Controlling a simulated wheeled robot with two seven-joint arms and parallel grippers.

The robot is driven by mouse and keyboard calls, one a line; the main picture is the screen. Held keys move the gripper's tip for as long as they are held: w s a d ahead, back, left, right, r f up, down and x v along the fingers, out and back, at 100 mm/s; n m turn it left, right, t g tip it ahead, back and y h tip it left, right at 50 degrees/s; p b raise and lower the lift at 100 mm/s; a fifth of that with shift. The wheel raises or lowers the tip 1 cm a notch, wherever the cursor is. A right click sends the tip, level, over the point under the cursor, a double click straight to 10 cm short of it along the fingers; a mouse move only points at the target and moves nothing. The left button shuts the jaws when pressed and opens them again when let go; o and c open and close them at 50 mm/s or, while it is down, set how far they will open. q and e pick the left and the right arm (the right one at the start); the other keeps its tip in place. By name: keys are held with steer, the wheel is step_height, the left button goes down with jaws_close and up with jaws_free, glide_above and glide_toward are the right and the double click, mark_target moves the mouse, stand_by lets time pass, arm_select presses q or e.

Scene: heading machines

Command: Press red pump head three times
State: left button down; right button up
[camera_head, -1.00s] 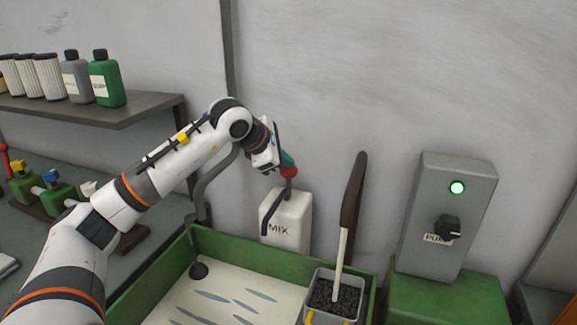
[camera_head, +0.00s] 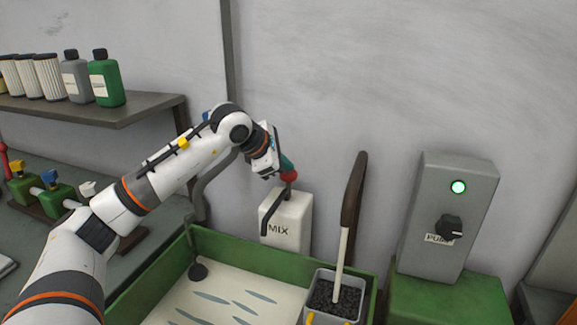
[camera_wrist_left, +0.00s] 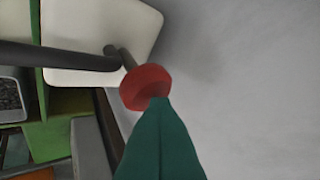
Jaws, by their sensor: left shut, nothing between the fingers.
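The red pump head (camera_head: 289,176) sits on top of a white container labelled MIX (camera_head: 288,219), which stands behind the green tray against the wall. My left gripper (camera_head: 286,163) is shut, with its teal fingers right at the top of the red head. In the left wrist view the teal fingertips (camera_wrist_left: 158,101) overlap the red pump head (camera_wrist_left: 146,87); I cannot tell whether they touch. The white container (camera_wrist_left: 90,25) and a dark spout (camera_wrist_left: 60,57) show beyond the head. My right gripper is not in view.
A green tray (camera_head: 262,262) lies in front of the container. A grey bin (camera_head: 334,294) with dark granules and a brown-handled tool (camera_head: 352,195) stand to its right. A grey PUMP box (camera_head: 449,215) with a lit green light is farther right. A shelf (camera_head: 110,117) with bottles is at left.

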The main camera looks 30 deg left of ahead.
arm_select(q)
steer(key=shift+f, duration=0.1)
steer(key=shift+w+r+p, duration=0.1)
steer(key=shift+r+p, duration=1.2)
steer(key=shift+r, duration=0.3)
steer(key=shift+r, duration=0.25)
step_height(320, 180, up, 5)
steer(key=p, duration=0.3)
steer(key=shift+f+p, duration=0.2)
steer(key=shift+p, duration=0.2)
stand_by(0.6)
stand_by(0.8)
